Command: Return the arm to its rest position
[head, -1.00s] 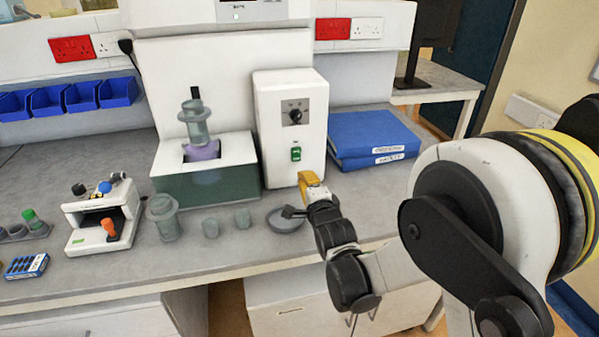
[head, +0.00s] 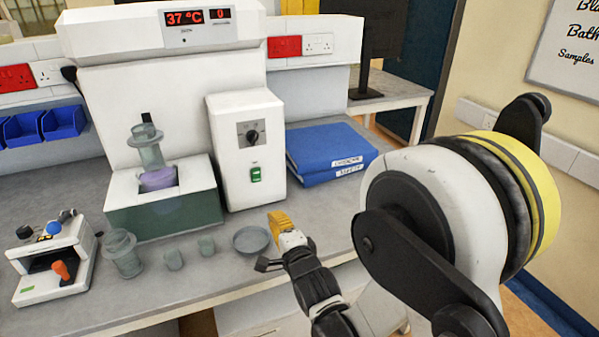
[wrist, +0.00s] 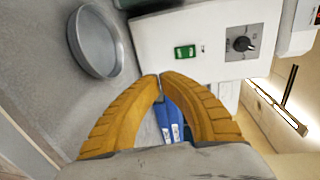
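My gripper (head: 280,220) has yellow fingers and hangs over the front part of the bench, just right of a shallow grey dish (head: 251,239). In the wrist view, the two finger tips of my gripper (wrist: 161,76) meet, and nothing is held between them. Blue binders show through the gap behind the tips. The dish also shows in the wrist view (wrist: 96,41), to the left of the fingers and apart from them. My arm is bent, with its large white and black joint at the right of the head view.
A white box with a black knob and green switch (head: 249,150) stands behind the gripper. Blue binders (head: 330,150) lie right of it. A white device (head: 54,262) is further left.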

